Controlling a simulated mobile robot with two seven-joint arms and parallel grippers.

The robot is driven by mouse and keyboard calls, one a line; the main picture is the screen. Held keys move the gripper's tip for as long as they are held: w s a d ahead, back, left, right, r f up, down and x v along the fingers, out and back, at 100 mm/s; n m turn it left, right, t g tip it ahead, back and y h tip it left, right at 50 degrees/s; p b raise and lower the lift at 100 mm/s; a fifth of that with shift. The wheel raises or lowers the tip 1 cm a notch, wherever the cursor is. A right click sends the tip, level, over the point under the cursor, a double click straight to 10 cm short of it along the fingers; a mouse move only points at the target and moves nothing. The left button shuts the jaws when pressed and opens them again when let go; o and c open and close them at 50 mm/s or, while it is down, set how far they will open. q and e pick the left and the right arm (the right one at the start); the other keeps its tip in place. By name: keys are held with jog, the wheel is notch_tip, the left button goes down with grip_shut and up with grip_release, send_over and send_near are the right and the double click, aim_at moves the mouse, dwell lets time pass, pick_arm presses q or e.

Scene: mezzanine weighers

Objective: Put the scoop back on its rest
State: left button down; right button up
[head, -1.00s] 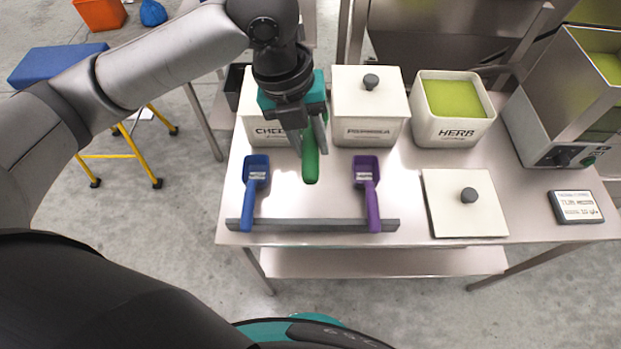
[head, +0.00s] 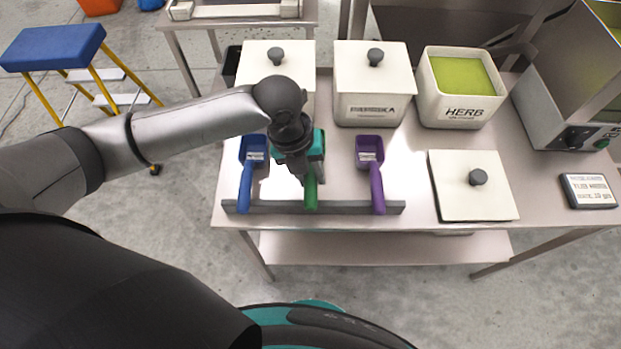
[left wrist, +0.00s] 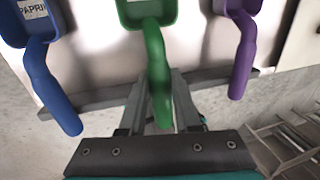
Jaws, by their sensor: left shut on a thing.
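My left gripper (head: 309,180) is shut on the green scoop (head: 311,194), with its fingers on either side of the handle. The left wrist view shows the green scoop (left wrist: 158,70) between the fingers, bowl pointing away from the gripper. The grey rest (head: 345,207) is a low bar along the table's front edge. The green handle lies over the bar between the blue scoop (head: 246,180) and the purple scoop (head: 375,180), roughly parallel to them. I cannot tell whether it touches the bar. My right gripper is out of view.
Two lidded white bins (head: 372,95) stand behind the scoops. The open HERB bin (head: 450,112) holds green powder. A lid (head: 448,194) lies to the right of the rest, near a small display (head: 588,191). A steel machine (head: 560,110) stands at the right.

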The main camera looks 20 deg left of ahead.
pick_arm(q)
jog(key=shift+x, duration=1)
jog(key=shift+a+r, duration=0.1)
jog(key=shift+a, duration=0.1)
jog(key=c, duration=0.6)
grip_release()
jog(key=p+v, duration=0.2)
jog(key=v, duration=1)
jog(key=shift+p, duration=0.3)
